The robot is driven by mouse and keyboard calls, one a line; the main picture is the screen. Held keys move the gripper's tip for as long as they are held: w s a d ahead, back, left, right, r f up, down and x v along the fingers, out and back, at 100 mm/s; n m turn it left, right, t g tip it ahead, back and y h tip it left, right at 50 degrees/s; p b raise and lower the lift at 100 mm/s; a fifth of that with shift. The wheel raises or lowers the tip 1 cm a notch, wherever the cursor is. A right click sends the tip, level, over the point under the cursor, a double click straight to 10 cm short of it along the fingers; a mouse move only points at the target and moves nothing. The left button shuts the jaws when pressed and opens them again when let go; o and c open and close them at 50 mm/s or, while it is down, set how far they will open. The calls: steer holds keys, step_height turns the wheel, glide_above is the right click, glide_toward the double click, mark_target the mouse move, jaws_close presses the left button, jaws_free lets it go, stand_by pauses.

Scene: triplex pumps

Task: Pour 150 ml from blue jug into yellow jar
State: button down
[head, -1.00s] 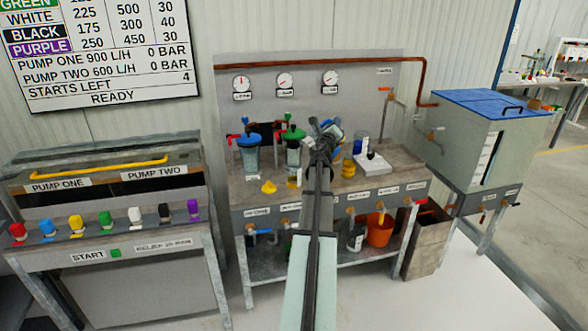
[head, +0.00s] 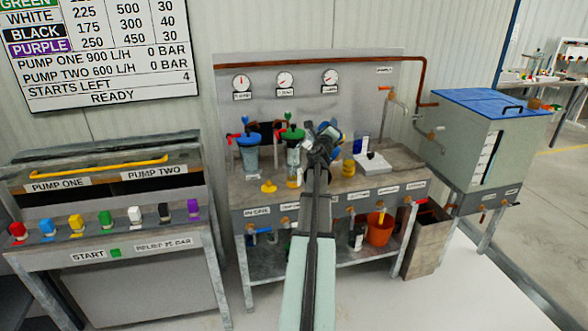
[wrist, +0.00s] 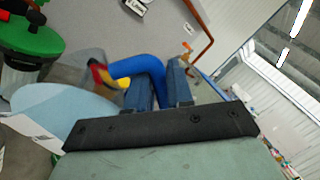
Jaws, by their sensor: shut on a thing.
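My gripper (head: 322,146) is held above the bench, tilted. It is shut on the blue curved handle (wrist: 140,68) of the blue jug, between its two dark fingers in the wrist view. A pale blue, see-through round shape (wrist: 60,108), probably the jug's body, shows left of the fingers; its contents cannot be made out. In the head view, a bit of blue (head: 338,134) shows behind the gripper, and most of the jug is hidden.
A blue-lidded vessel (head: 248,152) and a green-lidded vessel (head: 293,155) stand left of the gripper. A small yellow piece (head: 268,187) lies in front of them. A white scale-like device (head: 373,163) is right of the jar. A backboard with gauges rises behind.

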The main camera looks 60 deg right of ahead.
steer(key=shift+w+a+f+n+p, duration=0.3)
steer(key=shift+w+f+n+p, duration=0.5)
steer(key=shift+n, duration=0.4)
stand_by(2.3)
steer(key=shift+s+d+r+m, duration=0.25)
steer(key=shift+s+r+m, duration=0.55)
steer(key=shift+m, duration=0.4)
steer(key=shift+s+d+r+m, duration=0.15)
steer(key=shift+s+r+m, duration=0.25)
steer(key=shift+m, duration=0.2)
steer(key=shift+s+d+m+b, duration=0.1)
steer(key=shift+s+m+b, duration=0.1)
steer(key=shift+m+b, duration=0.1)
steer(key=s+m, duration=0.1)
steer(key=s+d+m, duration=0.1)
steer(key=s+f+m+g, duration=0.1)
steer(key=shift+s+d+m+y+b, duration=0.15)
steer(key=shift+m+y+b, duration=0.15)
steer(key=s+d+f+m+g+b, duration=0.1)
steer(key=s+f+m, duration=0.3)
steer(key=f+m, duration=0.1)
steer(key=shift+d+m+y, duration=0.3)
steer(key=shift+m+y, duration=0.1)
